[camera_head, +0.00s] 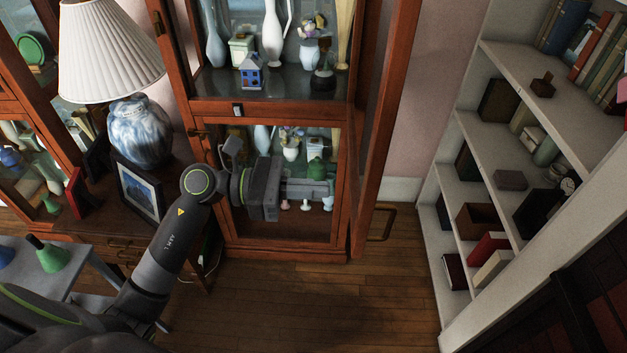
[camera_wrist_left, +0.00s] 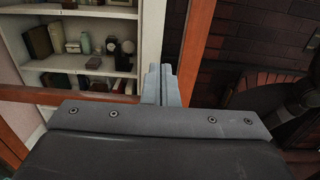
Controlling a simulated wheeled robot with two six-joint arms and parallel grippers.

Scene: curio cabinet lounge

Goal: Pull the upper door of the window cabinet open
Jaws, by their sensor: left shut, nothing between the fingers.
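The window cabinet (camera_head: 270,108) is a reddish wood case with ornaments behind its front, centre in the head view. A wooden-framed door (camera_head: 381,120) stands swung out at its right side, seen nearly edge-on, with a brass handle (camera_head: 380,225) low on it. I cannot tell whether this is one door or an upper and a lower one. My left gripper (camera_head: 325,188) is in front of the lower compartment, pointing right toward the door, shut and empty. In the left wrist view its fingertips (camera_wrist_left: 161,85) are beside a wooden door frame (camera_wrist_left: 196,45); contact is unclear. My right gripper is out of view.
A side table (camera_head: 115,225) with a lamp (camera_head: 140,130) and picture frame (camera_head: 140,192) stands left of the cabinet. A white bookshelf (camera_head: 545,100) stands at right. The wooden floor (camera_head: 300,300) in front of the cabinet is clear.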

